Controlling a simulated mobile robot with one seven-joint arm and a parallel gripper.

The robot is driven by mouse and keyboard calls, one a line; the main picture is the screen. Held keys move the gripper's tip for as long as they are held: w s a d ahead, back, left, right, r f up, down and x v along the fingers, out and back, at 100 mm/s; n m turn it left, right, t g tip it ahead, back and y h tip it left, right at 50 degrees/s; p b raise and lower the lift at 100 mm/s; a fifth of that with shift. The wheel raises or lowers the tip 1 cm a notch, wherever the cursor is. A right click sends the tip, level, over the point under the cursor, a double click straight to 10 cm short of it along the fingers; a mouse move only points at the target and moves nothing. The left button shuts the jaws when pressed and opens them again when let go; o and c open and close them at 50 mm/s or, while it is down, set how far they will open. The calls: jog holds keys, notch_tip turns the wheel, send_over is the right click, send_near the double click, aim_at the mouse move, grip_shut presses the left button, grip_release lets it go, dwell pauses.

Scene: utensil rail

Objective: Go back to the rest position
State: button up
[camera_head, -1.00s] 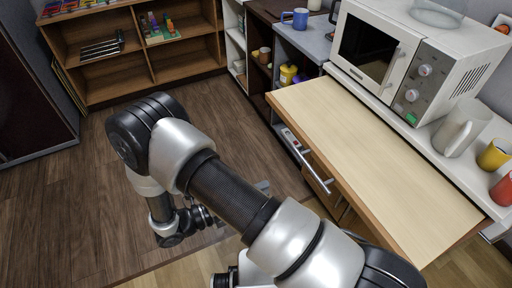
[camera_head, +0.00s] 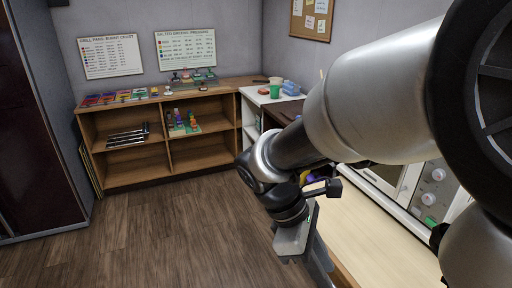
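My arm reaches in from the right side of the head view, large and close to the camera. It bends down at the wrist near the middle of the picture. My gripper (camera_head: 314,262) hangs below the wrist, pointing down, at the left edge of the light wooden counter (camera_head: 385,240). I see no object at it. Its fingers are small and partly hidden, so I cannot tell whether they are open or shut.
A wooden shelf unit (camera_head: 167,165) with utensils and small coloured items stands at the back. A dark cabinet (camera_head: 38,130) is at the left. A white microwave (camera_head: 432,190) is partly hidden behind my arm. The wooden floor (camera_head: 150,240) is clear.

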jog(key=s+r+m+t+y+p, duration=0.1)
jog(key=r+m+t+y+p, duration=0.1)
jog(key=r+m+p, duration=0.5)
jog(key=s+d+r+m+t+y+p, duration=0.1)
jog(key=r+m+t+p, duration=0.4)
jog(key=r, duration=1.3)
jog(key=s+m+y+p, duration=0.1)
jog(key=m+y+p, duration=0.1)
jog(key=p, duration=0.1)
jog(key=shift+r+y, duration=0.25)
jog(key=shift+y, duration=0.05)
jog(key=shift+s, duration=0.1)
jog(key=shift+d, duration=0.15)
